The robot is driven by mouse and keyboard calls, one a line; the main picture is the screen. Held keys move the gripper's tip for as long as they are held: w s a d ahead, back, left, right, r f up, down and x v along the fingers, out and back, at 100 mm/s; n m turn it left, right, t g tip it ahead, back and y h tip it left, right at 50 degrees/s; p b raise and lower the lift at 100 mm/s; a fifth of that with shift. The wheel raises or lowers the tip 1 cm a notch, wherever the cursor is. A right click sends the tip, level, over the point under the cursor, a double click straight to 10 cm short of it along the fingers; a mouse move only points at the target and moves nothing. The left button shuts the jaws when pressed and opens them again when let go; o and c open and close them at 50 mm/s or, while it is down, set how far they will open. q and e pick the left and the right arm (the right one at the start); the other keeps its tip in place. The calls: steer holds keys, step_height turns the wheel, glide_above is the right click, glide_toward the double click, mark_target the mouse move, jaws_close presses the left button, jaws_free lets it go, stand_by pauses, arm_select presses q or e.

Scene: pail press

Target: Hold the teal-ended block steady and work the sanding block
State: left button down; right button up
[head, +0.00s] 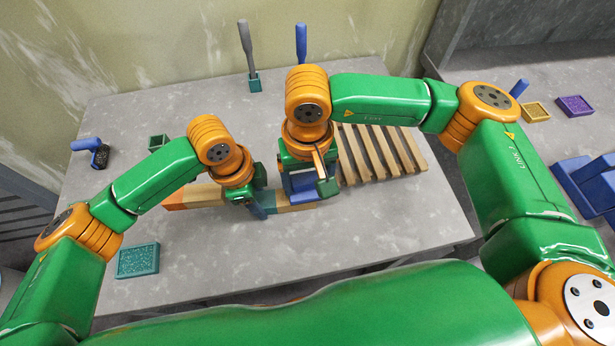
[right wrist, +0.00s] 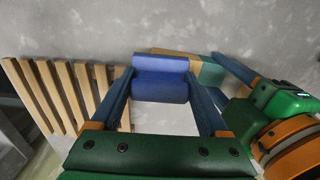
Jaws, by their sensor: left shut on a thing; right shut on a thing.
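A wooden block with a teal part (head: 269,201) lies across the table; it also shows in the right wrist view (right wrist: 211,70). My left gripper (head: 257,206) is shut on it near the teal part and covers some of it. The blue sanding block (right wrist: 160,79) is between the fingers of my right gripper (right wrist: 160,92), which is shut on it. In the head view the sanding block (head: 305,199) is at the right end of the wood, partly hidden by my gripper. Whether it presses on the wood I cannot tell.
A slatted wooden rack (head: 380,154) lies right of my right gripper. An orange-ended wooden piece (head: 181,199) extends left of my left gripper. A teal tray (head: 138,261) is at the front left, a blue-handled brush (head: 94,150) further back. Tools stand at the back edge.

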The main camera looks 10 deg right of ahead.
steer(key=shift+f, duration=0.65)
steer(key=shift+r, duration=0.1)
steer(key=shift+a, duration=0.1)
steer(key=shift+a, duration=0.9)
steer(key=shift+d, duration=1)
steer(key=shift+a, duration=0.15)
